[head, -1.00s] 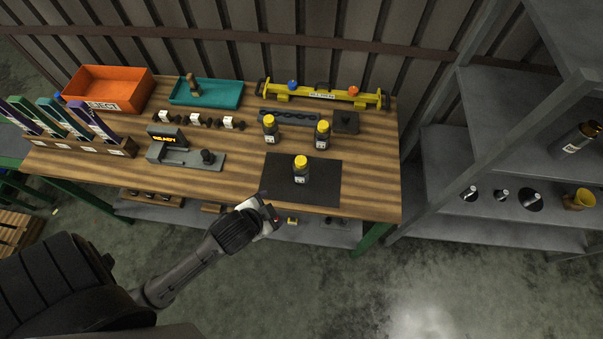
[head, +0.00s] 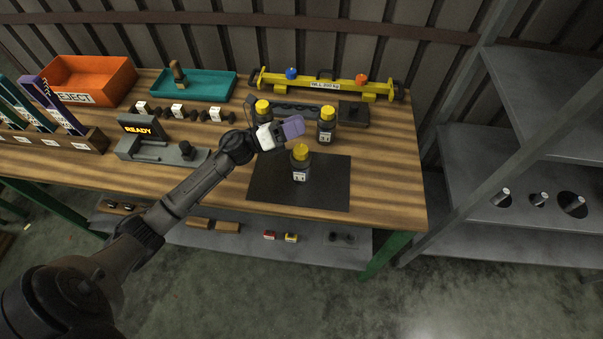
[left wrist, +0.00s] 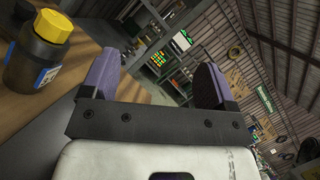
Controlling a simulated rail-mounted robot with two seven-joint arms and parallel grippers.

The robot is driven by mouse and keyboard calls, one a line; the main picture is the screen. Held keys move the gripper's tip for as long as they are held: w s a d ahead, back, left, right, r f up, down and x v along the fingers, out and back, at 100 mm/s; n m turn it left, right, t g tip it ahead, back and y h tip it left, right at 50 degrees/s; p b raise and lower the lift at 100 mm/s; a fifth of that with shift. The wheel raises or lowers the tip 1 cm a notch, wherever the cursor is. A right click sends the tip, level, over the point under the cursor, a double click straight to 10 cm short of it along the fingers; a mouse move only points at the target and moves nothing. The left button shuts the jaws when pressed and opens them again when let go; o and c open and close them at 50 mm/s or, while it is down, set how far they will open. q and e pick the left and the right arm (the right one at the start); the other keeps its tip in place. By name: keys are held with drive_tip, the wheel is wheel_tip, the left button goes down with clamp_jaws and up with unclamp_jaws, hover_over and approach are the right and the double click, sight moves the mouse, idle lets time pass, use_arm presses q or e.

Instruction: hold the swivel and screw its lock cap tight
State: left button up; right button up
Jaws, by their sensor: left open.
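Three dark, bottle-like units with yellow caps stand upright on the bench; I take these to be the swivels with their lock caps. One swivel (head: 300,176) with its yellow lock cap (head: 300,152) stands on the black mat. A second (head: 326,131) stands behind it to the right, and a third (head: 264,111) behind to the left, partly hidden by my arm. My left gripper (head: 294,127) is open and empty, with purple fingers, above and behind the mat unit. The left wrist view shows the open fingers (left wrist: 157,75) and one yellow-capped unit (left wrist: 38,52) to their left, apart from them.
A black fixture with a READY display (head: 140,128) stands left of my arm. An orange REJECT bin (head: 75,97), a teal tray (head: 215,97) and a yellow beam (head: 325,84) line the back. Grey shelving (head: 470,215) stands to the right. The mat (head: 330,190) has bare room right of its unit.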

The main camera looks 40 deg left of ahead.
sight(297, 169)
use_arm(q)
drive_tip(key=s+a+f+m+g+b, duration=0.1)
drive_tip(key=a+f+m+g+b, duration=0.1)
drive_tip(key=f+m+g, duration=0.2)
drive_tip(key=s+a+f+m+g+h+b, duration=0.1)
drive_tip(key=a+f+m+g+b, duration=0.2)
drive_tip(key=m, duration=0.3)
drive_tip(key=s+a+f+m+g+b, duration=0.2)
drive_tip(key=f+m+g+b, duration=0.1)
drive_tip(key=f+m+g, duration=0.2)
drive_tip(key=shift+s+a+f+g, duration=0.15)
drive_tip(key=shift+f+g, duration=0.15)
drive_tip(key=shift+f, duration=0.25)
drive_tip(key=shift+d+f+h, duration=0.15)
drive_tip(key=shift+d+h, duration=0.15)
drive_tip(key=shift+d, duration=0.15)
drive_tip(key=p+x, duration=0.2)
drive_tip(key=x, duration=0.2)
drive_tip(key=shift+d+p, duration=0.2)
drive_tip(key=shift+p, duration=0.1)
drive_tip(key=shift+w+d+f+b, duration=0.2)
drive_tip(key=shift+d+f+b, duration=0.1)
drive_tip(key=shift+d, duration=0.15)
drive_tip(key=shift+w+d+f+b, duration=0.15)
drive_tip(key=shift+d+f, duration=0.2)
drive_tip(key=shift+d, duration=0.1)
drive_tip(key=shift+b+x, duration=0.4)
drive_tip(key=shift+x, duration=0.8)
drive_tip(key=shift+r, duration=0.1)
